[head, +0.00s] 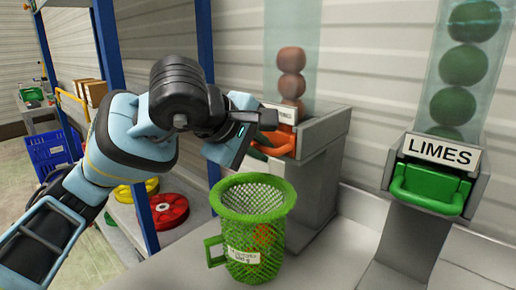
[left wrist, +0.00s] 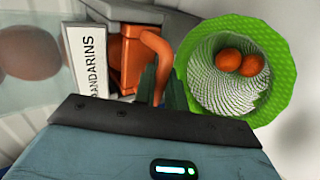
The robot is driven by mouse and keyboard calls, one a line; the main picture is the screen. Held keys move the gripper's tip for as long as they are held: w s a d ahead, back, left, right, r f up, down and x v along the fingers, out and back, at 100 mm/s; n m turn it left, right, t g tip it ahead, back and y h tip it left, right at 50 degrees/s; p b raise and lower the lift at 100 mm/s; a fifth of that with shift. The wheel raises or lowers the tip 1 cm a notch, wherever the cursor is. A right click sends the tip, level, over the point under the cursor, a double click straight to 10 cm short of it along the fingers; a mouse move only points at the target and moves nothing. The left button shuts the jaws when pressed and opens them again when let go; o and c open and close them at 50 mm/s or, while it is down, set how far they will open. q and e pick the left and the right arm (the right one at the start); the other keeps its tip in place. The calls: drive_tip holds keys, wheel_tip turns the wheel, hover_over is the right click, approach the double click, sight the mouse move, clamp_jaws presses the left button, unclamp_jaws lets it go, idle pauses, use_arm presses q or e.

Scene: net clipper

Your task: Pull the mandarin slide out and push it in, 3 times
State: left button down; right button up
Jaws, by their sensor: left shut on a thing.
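The orange mandarin slide (head: 276,142) sits at the front of a grey dispenser, below a clear tube of mandarins (head: 291,60). In the left wrist view its handle (left wrist: 156,55) curves out beside the MANDARINS label (left wrist: 87,60). My left gripper (head: 258,150) is shut on this handle. Its fingers are partly hidden by its own body, and how far out the slide stands is hard to tell. A green mesh basket (head: 250,222) stands just below and in front of the slide. Two mandarins (left wrist: 241,63) lie in it. My right gripper is not in view.
A second dispenser with a green slide (head: 428,188), labelled LIMES, stands at the right with a tube of limes (head: 453,105). At the left are a blue shelf post (head: 108,40), a red disc (head: 168,210) and a blue crate (head: 48,152). The pale counter (head: 325,265) is bare between the dispensers.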

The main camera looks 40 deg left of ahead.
use_arm(q)
drive_tip(key=shift+s+a+r, duration=0.1)
drive_tip(key=shift+r, duration=0.25)
drive_tip(key=shift+s+a+f, duration=0.1)
drive_tip(key=shift+s+a, duration=0.1)
drive_tip(key=shift+s, duration=1.95)
drive_tip(key=shift+s+a, duration=0.15)
drive_tip(key=shift+s, duration=1.95)
drive_tip(key=shift+s+b, duration=0.5)
drive_tip(key=shift+s, duration=0.35)
drive_tip(key=shift+w, duration=0.7)
drive_tip(key=shift+w+d+p, duration=0.2)
drive_tip(key=shift+w+p, duration=0.1)
drive_tip(key=shift+w, duration=2)
drive_tip(key=shift+w+d+p, duration=0.2)
drive_tip(key=shift+w+p, duration=0.1)
drive_tip(key=shift+w, duration=1.95)
